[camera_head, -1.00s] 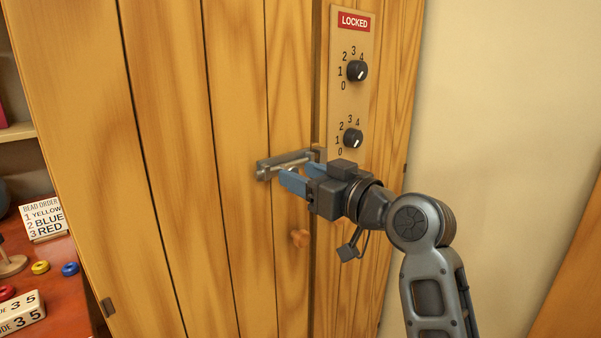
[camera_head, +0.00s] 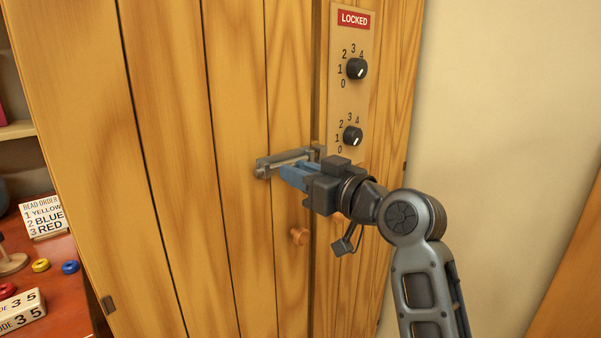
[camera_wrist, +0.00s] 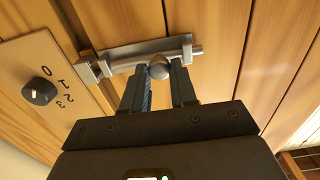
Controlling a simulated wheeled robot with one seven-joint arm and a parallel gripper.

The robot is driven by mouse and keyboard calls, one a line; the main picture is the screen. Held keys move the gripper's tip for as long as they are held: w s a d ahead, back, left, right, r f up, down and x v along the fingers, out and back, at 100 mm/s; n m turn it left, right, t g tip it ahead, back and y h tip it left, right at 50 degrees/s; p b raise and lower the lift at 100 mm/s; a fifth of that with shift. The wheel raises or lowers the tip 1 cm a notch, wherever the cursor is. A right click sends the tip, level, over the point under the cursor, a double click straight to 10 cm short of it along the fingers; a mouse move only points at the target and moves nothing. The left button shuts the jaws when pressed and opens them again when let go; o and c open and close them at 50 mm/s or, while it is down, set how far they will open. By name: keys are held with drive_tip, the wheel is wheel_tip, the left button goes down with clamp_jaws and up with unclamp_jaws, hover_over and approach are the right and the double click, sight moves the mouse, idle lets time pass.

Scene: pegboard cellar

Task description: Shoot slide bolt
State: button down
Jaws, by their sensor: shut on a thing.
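The slide bolt (camera_head: 268,165) is a grey metal bolt mounted across the wooden cabinet doors. It also shows in the wrist view (camera_wrist: 145,50), with its rod end sticking out on the right and a small bracket (camera_wrist: 88,70) on the left. My gripper (camera_head: 291,173) is at the bolt, its blue fingers partly covering it in the head view. In the wrist view, my gripper's fingers (camera_wrist: 160,82) stand either side of the round bolt knob (camera_wrist: 159,70) and are shut on it. I cannot tell how far the rod reaches into the bracket.
A panel with a red LOCKED sign (camera_head: 353,19) and two black dials (camera_head: 356,69) is above right of the bolt. A red desk (camera_head: 70,300) with cards and beads is at the lower left.

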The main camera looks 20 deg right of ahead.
drive_tip(key=shift+d, duration=0.1)
drive_tip(key=d, duration=0.1)
drive_tip(key=w+d, duration=0.1)
drive_tip(key=d, duration=0.1)
drive_tip(key=d+b, duration=0.1)
drive_tip(key=shift+w+d, duration=0.25)
drive_tip(key=c, duration=0.9)
unclamp_jaws()
drive_tip(key=v, duration=0.7)
drive_tip(key=shift+s+d+b, duration=0.15)
drive_tip(key=shift+s+b, duration=0.2)
drive_tip(key=shift+b, duration=0.1)
